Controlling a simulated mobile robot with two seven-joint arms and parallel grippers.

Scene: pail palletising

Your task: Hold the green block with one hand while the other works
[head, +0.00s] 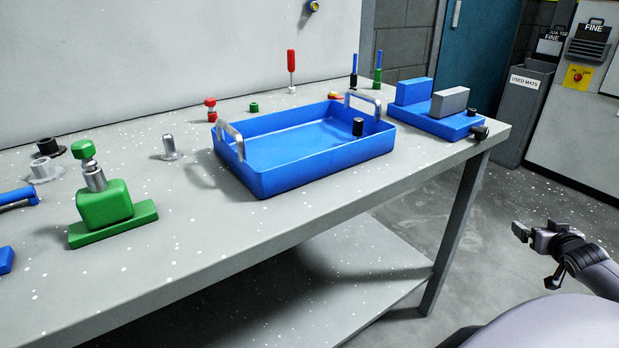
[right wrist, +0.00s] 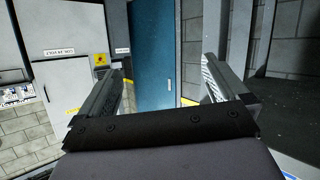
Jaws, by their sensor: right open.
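The green block (head: 104,206) stands on the workbench at the left of the head view, on a flat green base. A metal collar and a green knob (head: 83,149) rise from its top. No gripper touches it. My right gripper (head: 536,231) is at the lower right of the head view, off the bench and far from the block. In the right wrist view its two fingers (right wrist: 165,90) are spread apart with nothing between them. My left gripper is not in view.
A blue tray (head: 262,184) with two metal handles sits mid-bench, a small black cylinder (head: 358,126) inside. A blue vise (head: 437,122) stands at the bench's right end. A metal pin (head: 169,147), red parts (head: 210,107) and screwdrivers (head: 291,68) stand around. The bench front is clear.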

